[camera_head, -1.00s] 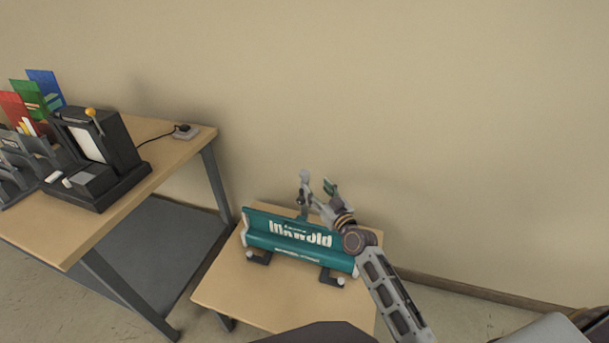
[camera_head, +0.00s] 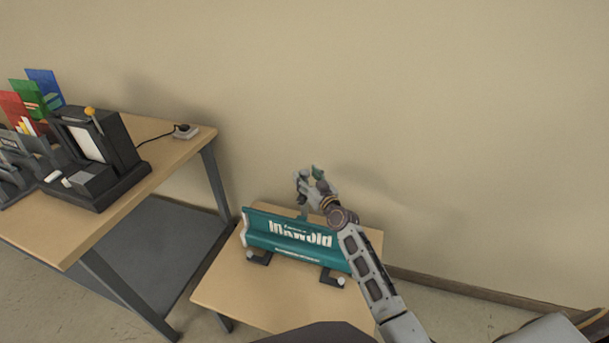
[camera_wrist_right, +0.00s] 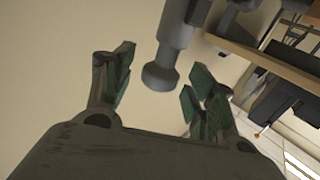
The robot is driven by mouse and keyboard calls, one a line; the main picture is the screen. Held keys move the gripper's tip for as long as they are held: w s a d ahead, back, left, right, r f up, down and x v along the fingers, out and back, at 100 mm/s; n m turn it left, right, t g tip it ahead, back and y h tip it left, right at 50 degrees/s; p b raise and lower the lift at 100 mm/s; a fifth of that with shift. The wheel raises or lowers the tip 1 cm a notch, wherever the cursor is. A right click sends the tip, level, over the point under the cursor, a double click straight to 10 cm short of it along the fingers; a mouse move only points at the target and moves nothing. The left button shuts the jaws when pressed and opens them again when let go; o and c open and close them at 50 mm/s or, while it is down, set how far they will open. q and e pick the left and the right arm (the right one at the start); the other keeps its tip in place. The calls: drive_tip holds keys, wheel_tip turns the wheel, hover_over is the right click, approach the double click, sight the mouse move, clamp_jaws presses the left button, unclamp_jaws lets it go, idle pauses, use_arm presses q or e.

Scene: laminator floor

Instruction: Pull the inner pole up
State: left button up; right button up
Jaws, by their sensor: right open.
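The grey pole stands upright behind a teal banner stand (camera_head: 290,236) with white lettering, on the low wooden table. In the head view my right gripper (camera_head: 311,180) is at the pole's top and largely covers it; a short lower part of the pole (camera_head: 304,211) shows above the banner. In the right wrist view the pole's round end knob (camera_wrist_right: 160,76) sits in the gap between the open fingers of my right gripper (camera_wrist_right: 158,92). I see clear space on both sides of the knob. My left gripper is not in view.
The low table (camera_head: 235,293) has bare wood in front of the banner. A taller desk (camera_head: 105,228) at the left carries a black laminator-like machine (camera_head: 97,155), coloured folders (camera_head: 32,92) and a socket box (camera_head: 186,131). A plain wall is close behind.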

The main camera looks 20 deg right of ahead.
drive_tip(key=shift+w+a, duration=0.15)
drive_tip(key=shift+w, duration=0.75)
clamp_jaws()
